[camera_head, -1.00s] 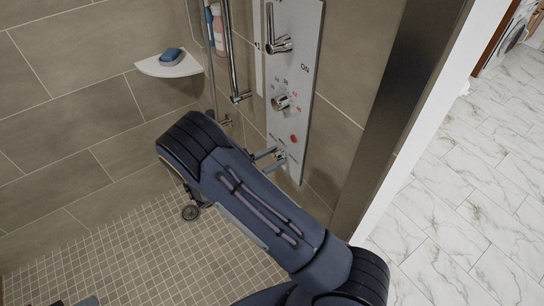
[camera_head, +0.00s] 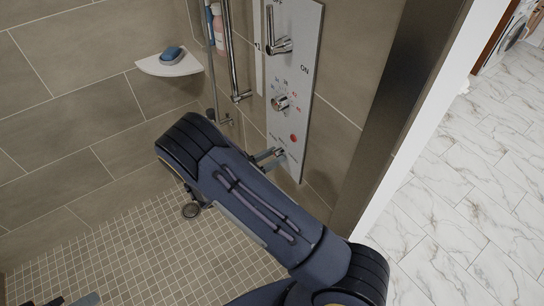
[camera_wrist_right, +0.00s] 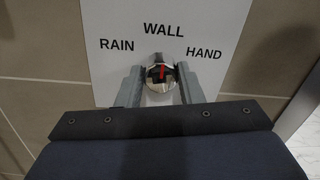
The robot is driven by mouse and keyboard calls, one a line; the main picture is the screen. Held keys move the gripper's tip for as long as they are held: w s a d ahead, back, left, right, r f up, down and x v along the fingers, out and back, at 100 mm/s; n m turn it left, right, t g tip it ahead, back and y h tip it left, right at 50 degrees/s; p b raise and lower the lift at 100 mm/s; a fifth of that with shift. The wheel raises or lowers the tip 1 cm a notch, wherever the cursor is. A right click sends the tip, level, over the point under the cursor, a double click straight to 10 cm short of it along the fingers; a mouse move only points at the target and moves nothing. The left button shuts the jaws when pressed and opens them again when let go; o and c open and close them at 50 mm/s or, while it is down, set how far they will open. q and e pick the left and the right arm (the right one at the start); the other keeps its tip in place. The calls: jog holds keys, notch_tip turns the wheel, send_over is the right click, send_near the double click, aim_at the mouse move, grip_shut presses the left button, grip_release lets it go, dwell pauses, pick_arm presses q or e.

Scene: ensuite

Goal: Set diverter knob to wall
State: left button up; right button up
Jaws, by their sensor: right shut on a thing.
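The diverter knob (camera_wrist_right: 158,75) is round and shiny with a red pointer mark, on a pale panel low on the shower wall. In the right wrist view the labels RAIN, WALL and HAND arc above it. The red mark points up, close to WALL, with a slight lean right. My right gripper (camera_wrist_right: 160,88) has one finger on each side of the knob and is shut on it. In the head view the right gripper (camera_head: 268,156) reaches the panel's lower end, and the knob is mostly hidden there. A dark piece at the bottom left edge may be my left gripper (camera_head: 80,300).
The shower panel (camera_head: 292,70) carries a lever (camera_head: 280,45) and a temperature knob (camera_head: 280,103) above my gripper. A corner shelf (camera_head: 170,65) holds a blue soap dish. A metal-edged wall (camera_head: 400,110) stands close on the right.

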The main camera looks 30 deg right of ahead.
jog(key=o, duration=1)
jog(key=shift+c, duration=0.2)
jog(key=shift+a, duration=0.1)
jog(key=a+b, duration=0.2)
jog(key=a, duration=0.5)
jog(key=shift+s+a+f, duration=0.2)
jog(key=shift+a+f, duration=0.05)
jog(key=shift+a, duration=0.1)
